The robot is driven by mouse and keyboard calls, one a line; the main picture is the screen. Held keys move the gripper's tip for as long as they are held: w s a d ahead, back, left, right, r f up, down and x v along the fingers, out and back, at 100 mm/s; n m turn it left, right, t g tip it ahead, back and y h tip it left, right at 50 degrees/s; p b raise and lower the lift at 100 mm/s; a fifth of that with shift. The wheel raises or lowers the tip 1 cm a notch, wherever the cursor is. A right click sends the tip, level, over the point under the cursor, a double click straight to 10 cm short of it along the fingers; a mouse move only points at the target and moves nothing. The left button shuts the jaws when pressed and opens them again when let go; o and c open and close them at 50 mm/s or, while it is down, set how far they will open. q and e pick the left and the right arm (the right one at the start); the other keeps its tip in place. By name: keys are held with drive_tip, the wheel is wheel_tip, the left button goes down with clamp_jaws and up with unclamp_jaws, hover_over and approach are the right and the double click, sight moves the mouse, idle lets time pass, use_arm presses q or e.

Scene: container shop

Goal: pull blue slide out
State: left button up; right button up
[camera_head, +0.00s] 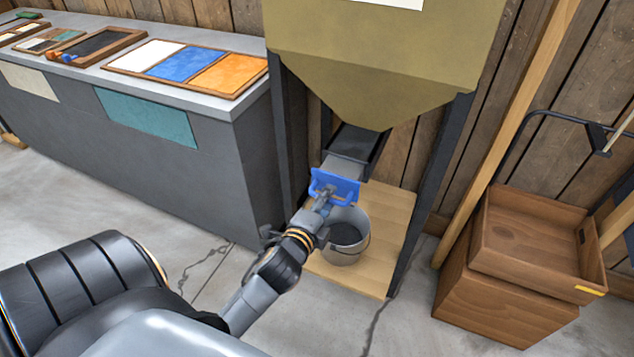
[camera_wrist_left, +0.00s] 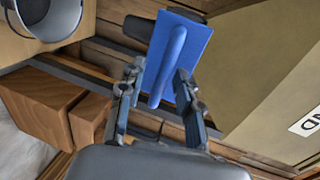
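The blue slide (camera_head: 335,187) has an upright plate with a raised bar handle. It sits at the front of a dark chute (camera_head: 356,148) under the olive hopper (camera_head: 385,60), with a grey strip showing between plate and chute. My left gripper (camera_head: 325,197) is at the handle. In the left wrist view, the blue slide (camera_wrist_left: 178,50) fills the space ahead, and its bar lies between the two fingers of the left gripper (camera_wrist_left: 160,75). The fingers stand apart, with a gap visible on the bar's left side. My right gripper is not in view.
A metal bucket (camera_head: 346,236) stands on a wooden board (camera_head: 385,255) just below the slide. Dark hopper legs (camera_head: 432,180) flank it. A grey counter (camera_head: 110,150) with colour trays is on the left. Wooden crates (camera_head: 530,245) stand on the right. Floor in front is open.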

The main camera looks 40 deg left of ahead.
use_arm(q)
drive_tip(key=v, duration=1.1)
drive_tip(key=shift+s, duration=0.2)
